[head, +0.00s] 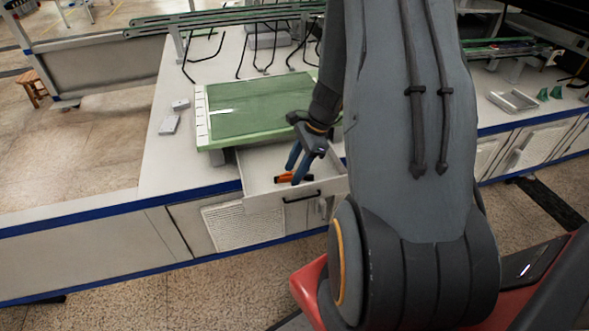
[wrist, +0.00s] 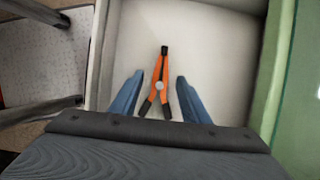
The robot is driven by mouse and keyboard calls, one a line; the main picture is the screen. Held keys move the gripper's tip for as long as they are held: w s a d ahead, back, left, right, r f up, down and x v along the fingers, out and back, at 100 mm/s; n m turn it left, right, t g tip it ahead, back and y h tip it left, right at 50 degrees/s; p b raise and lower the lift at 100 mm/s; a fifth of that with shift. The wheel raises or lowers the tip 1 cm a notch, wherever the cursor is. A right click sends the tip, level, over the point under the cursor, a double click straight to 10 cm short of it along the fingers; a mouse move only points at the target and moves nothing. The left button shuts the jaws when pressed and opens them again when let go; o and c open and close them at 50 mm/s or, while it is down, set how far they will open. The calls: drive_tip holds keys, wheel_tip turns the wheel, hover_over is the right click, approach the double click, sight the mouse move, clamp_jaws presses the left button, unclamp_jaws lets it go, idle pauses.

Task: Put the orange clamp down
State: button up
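The orange clamp (wrist: 159,84) lies in the open white drawer (wrist: 214,32), with its black tip pointing away and its dark handle ends toward my gripper. In the head view the clamp (head: 286,179) shows as a small orange piece partly behind my gripper (head: 296,172). In the wrist view my gripper (wrist: 158,98) has its two blue fingers spread wide, one on each side of the clamp. Gaps show between the fingers and the clamp, so it is not gripped. The gripper is above or inside the drawer; its exact height is unclear.
A green board (head: 262,107) lies on the bench right behind the drawer and overhangs it. Two small grey blocks (head: 169,125) sit left of the board. A metal tray (head: 513,100) stands on the bench at right.

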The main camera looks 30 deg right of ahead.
drive_tip(key=shift+r, duration=0.1)
drive_tip(key=p+v, duration=0.1)
drive_tip(key=v, duration=1.1)
drive_tip(key=s+a+r+n+h, duration=0.2)
drive_tip(key=s+a+r+n, duration=0.3)
drive_tip(key=n, duration=0.4)
drive_tip(key=s+a+r+n+g+h, duration=0.1)
drive_tip(key=s+a+r+n+h, duration=0.1)
drive_tip(key=s+a+r+n, duration=0.3)
drive_tip(key=s+a+n, duration=0.3)
drive_tip(key=n, duration=0.1)
drive_tip(key=shift+s+a+n, duration=0.2)
drive_tip(key=shift+s+n, duration=0.05)
drive_tip(key=shift+n, duration=0.15)
drive_tip(key=a+r+n+p, duration=0.2)
drive_tip(key=a+r+p, duration=0.2)
drive_tip(key=a+p, duration=0.2)
drive_tip(key=shift+a+p, duration=0.3)
drive_tip(key=shift+p, duration=0.65)
